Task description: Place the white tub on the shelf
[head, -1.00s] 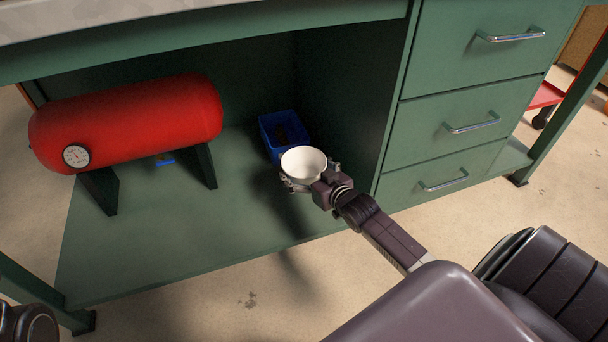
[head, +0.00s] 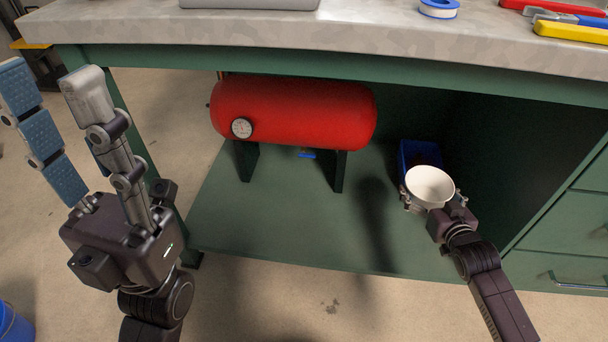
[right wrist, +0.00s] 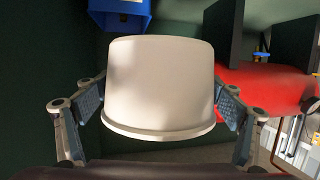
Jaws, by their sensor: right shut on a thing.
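The white tub (head: 430,184) is in my right gripper (head: 433,202), over the right part of the green shelf (head: 290,215) under the workbench. In the right wrist view the tub (right wrist: 160,85) sits between the two fingers of the right gripper (right wrist: 160,105), which is shut on it. In the head view the tub's open top faces up. Whether its base touches the shelf cannot be told. My left gripper (head: 60,130) is raised at the left, with its fingers spread apart and nothing between them.
A red tank (head: 300,112) with a gauge stands on dark supports on the shelf. A blue bin (head: 418,155) is just behind the tub; it also shows in the right wrist view (right wrist: 120,15). Drawers (head: 570,230) stand at the right. The shelf between tank and tub is bare.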

